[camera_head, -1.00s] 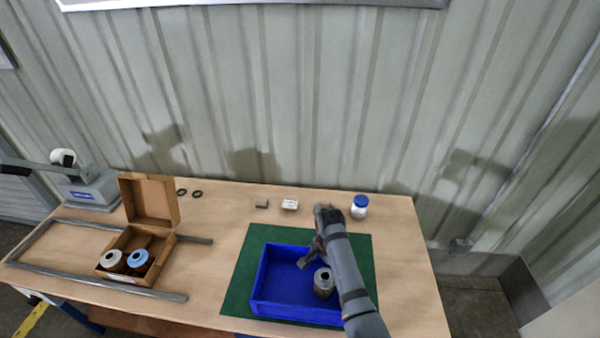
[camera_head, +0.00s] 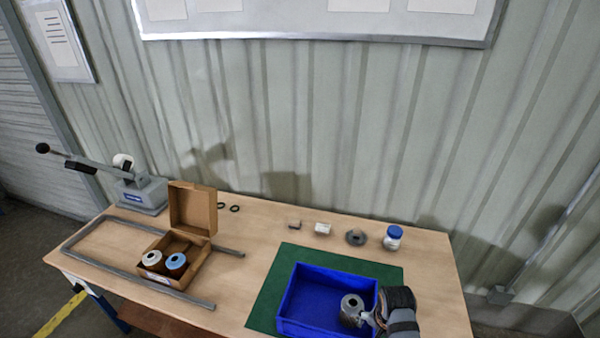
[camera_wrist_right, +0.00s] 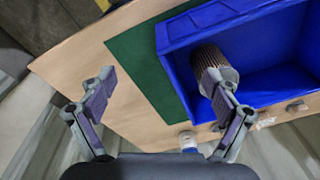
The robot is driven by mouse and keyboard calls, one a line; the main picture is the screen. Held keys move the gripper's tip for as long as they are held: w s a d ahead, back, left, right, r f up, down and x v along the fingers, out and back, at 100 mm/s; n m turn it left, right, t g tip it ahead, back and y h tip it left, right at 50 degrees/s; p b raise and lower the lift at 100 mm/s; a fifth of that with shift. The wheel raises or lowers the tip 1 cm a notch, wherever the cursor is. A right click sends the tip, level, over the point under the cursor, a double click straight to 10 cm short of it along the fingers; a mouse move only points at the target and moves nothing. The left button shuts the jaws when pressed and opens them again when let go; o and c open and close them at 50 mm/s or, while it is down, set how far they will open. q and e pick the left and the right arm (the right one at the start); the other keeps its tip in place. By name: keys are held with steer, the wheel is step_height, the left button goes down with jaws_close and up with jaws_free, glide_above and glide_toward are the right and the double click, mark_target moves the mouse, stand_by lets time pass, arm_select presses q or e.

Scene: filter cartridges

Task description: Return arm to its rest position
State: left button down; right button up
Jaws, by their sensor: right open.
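My right gripper (camera_head: 372,318) is at the right front of the blue bin (camera_head: 283,327) in the head view. In the right wrist view its two fingers (camera_wrist_right: 160,82) are spread wide, with nothing between them. A metal filter cartridge (camera_head: 351,306) stands upright inside the bin near its right side. In the wrist view the pleated cartridge (camera_wrist_right: 205,62) shows behind one finger; I cannot tell whether that finger touches it. My left gripper is not in view.
The bin sits on a green mat (camera_head: 266,305). An open cardboard box (camera_head: 192,278) holds two cartridges (camera_head: 152,260) (camera_head: 176,263), near a grey frame (camera_head: 85,265) and a press (camera_head: 143,195). A blue-lidded jar (camera_head: 392,238), a dark round part (camera_head: 355,238) and small blocks line the back.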

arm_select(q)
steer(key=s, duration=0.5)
arm_select(e)
steer(key=s+d+r+n+t, duration=0.2)
steer(key=s+d+r+n, duration=0.1)
steer(key=s+r+n, duration=0.8)
steer(key=s+d+f+m+g+b, duration=0.2)
steer(key=f+b, duration=0.5)
steer(key=f, duration=2.6)
arm_select(q)
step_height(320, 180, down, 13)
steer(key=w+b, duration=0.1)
steer(key=b, duration=0.5)
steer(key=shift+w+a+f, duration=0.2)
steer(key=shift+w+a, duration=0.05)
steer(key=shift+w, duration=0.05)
arm_select(e)
steer(key=s+d+f, duration=0.1)
steer(key=s+f, duration=1.9)
steer(key=f, duration=0.5)
steer(key=shift+s+d, duration=0.3)
